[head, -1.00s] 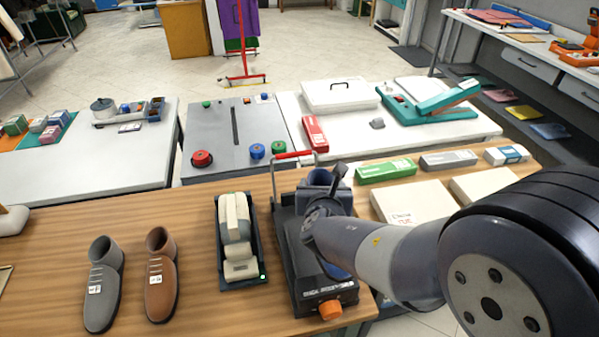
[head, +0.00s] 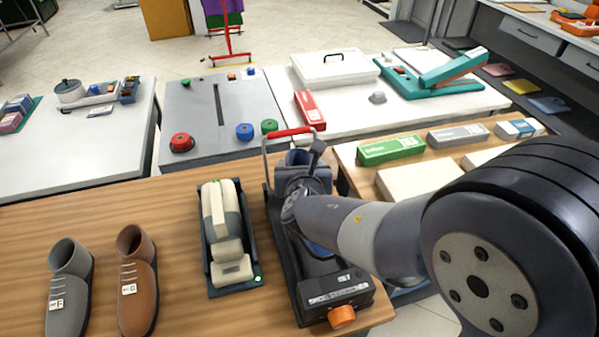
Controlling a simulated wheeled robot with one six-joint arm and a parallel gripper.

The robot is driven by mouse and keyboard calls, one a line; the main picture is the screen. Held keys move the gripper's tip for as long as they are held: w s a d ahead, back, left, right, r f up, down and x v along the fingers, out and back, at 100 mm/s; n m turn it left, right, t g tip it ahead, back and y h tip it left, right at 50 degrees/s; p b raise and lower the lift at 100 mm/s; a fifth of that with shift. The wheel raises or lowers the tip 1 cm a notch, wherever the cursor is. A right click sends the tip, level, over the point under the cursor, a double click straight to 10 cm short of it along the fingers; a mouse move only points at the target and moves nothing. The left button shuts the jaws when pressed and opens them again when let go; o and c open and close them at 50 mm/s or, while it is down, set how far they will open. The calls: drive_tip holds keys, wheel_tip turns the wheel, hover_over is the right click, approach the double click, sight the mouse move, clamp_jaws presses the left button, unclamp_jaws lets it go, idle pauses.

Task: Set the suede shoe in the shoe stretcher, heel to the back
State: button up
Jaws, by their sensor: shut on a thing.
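The shoe stretcher (head: 335,296) is a long black device on the wooden counter, with a red handle at its far end and an orange knob at its near end. My gripper (head: 300,190) is over its far half, mostly hidden by my wrist. It is shut on a dark blue-grey shoe (head: 297,158), taken to be the suede shoe. The shoe's open collar shows near the red handle, and a bit of blue shows below my wrist. My arm hides most of the shoe. I cannot tell whether it rests in the stretcher or hangs just above.
A grey shoe (head: 66,290) and a brown shoe (head: 136,280), both tagged, stand on the counter (head: 120,210) at left. A cream and black device (head: 226,235) stands close left of the stretcher. Green, grey and white boxes (head: 391,149) lie at right.

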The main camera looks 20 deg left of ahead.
drive_tip(key=shift+f+b, duration=2.3)
drive_tip(key=shift+f, duration=0.75)
wheel_tip(320, 180, down, 2)
drive_tip(key=b, duration=0.3)
drive_tip(key=shift+f, duration=0.2)
drive_tip(key=shift+f+b, duration=0.3)
drive_tip(key=shift+b, duration=0.25)
drive_tip(key=o, duration=1.6)
drive_tip(key=shift+o, duration=0.2)
drive_tip(key=shift+s, duration=0.1)
drive_tip(key=p+v, duration=0.1)
drive_tip(key=v, duration=0.9)
drive_tip(key=shift+s+d+r, duration=0.1)
drive_tip(key=shift+s+d, duration=0.15)
